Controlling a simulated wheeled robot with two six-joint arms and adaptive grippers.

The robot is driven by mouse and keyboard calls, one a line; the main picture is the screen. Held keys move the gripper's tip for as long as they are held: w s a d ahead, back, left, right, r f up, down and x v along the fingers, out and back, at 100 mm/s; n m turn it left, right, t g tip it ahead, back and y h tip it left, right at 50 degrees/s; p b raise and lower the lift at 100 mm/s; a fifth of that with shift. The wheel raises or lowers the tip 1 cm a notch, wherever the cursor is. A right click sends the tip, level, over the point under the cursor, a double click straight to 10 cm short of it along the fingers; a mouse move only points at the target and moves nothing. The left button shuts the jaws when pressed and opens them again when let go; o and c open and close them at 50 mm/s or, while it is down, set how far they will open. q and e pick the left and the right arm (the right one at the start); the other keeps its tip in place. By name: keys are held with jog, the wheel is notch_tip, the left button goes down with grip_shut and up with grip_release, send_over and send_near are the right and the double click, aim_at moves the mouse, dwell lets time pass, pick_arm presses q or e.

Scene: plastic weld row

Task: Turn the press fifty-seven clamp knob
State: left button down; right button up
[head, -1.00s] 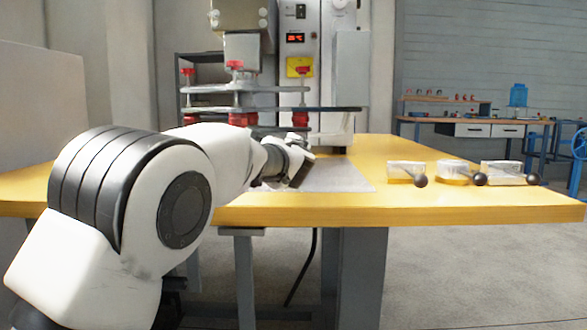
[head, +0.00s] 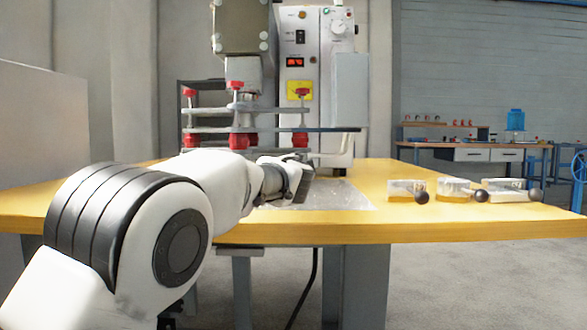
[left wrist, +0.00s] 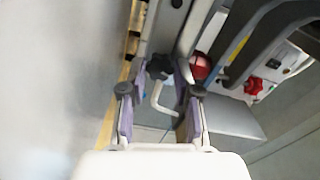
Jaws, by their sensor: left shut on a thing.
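The press (head: 305,95) stands at the back of the yellow table, with a lit red display and several red knobs. My left arm reaches across the table to its base, and my left gripper (head: 295,182) is small and partly hidden by its own wrist there. In the left wrist view, a dark lobed knob (left wrist: 158,66) lies between the two fingers of my left gripper (left wrist: 160,85), which is shut on it. A red knob (left wrist: 200,66) is just right of the right finger. The exact finger contact is hard to see. My right gripper is out of view.
A grey plate (head: 330,196) lies on the yellow table (head: 480,225) in front of the press. Several small clear boxes, such as the left one (head: 401,190), with dark balls beside them, stand on the right. A bent pale rod (left wrist: 160,102) is close to the fingers.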

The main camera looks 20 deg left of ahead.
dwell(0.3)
pick_arm(q)
jog(key=c, duration=0.8)
grip_release()
jog(key=shift+c, duration=0.2)
jog(key=v, duration=1.1)
jog(key=shift+s, duration=0.1)
jog(key=shift+s+d, duration=0.1)
jog(key=shift+s, duration=0.3)
